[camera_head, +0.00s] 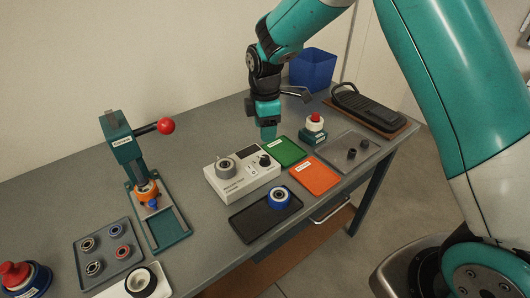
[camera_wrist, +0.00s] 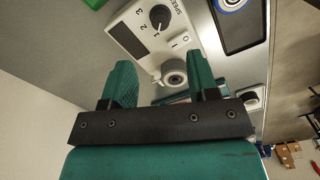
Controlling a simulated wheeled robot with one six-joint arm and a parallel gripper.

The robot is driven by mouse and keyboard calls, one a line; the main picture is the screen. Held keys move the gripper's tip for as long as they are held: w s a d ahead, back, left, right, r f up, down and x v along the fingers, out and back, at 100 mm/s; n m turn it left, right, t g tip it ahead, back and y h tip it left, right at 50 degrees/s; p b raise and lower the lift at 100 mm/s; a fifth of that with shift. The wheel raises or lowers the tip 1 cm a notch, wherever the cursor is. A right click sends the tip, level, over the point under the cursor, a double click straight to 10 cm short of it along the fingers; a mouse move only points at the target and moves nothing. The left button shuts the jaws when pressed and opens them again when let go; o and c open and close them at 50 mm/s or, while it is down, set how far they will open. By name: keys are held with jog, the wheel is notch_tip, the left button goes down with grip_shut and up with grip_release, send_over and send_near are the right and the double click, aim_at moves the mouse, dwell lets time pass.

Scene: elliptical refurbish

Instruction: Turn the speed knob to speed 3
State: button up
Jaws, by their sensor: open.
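The speed knob (camera_wrist: 160,17) is a small black dial on a white control box (camera_wrist: 132,40). Printed marks 1, 2 and 3 stand beside it, and its white line appears to point toward 1. In the head view the knob (camera_head: 265,161) is on the right part of the box (camera_head: 243,181). My gripper (camera_head: 267,134) hangs above the table behind the box, pointing down, apart from the knob. In the wrist view my gripper (camera_wrist: 160,72) is open, with nothing between its fingers.
A grey round fixture (camera_head: 225,168) stands on the box's left part, beside the knob. A green mat (camera_head: 286,152) and orange mat (camera_head: 315,175) lie right of it. A black tray (camera_head: 250,220) with a blue-rimmed ring is in front. A green press (camera_head: 135,165) stands left.

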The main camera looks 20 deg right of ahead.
aim_at(265, 157)
notch_tip(265, 157, down, 10)
jog(key=shift+f+p, duration=0.1)
jog(key=shift+p, duration=0.9)
jog(key=shift+c, duration=0.4)
jog(key=c, duration=0.8)
jog(key=shift+c, duration=0.2)
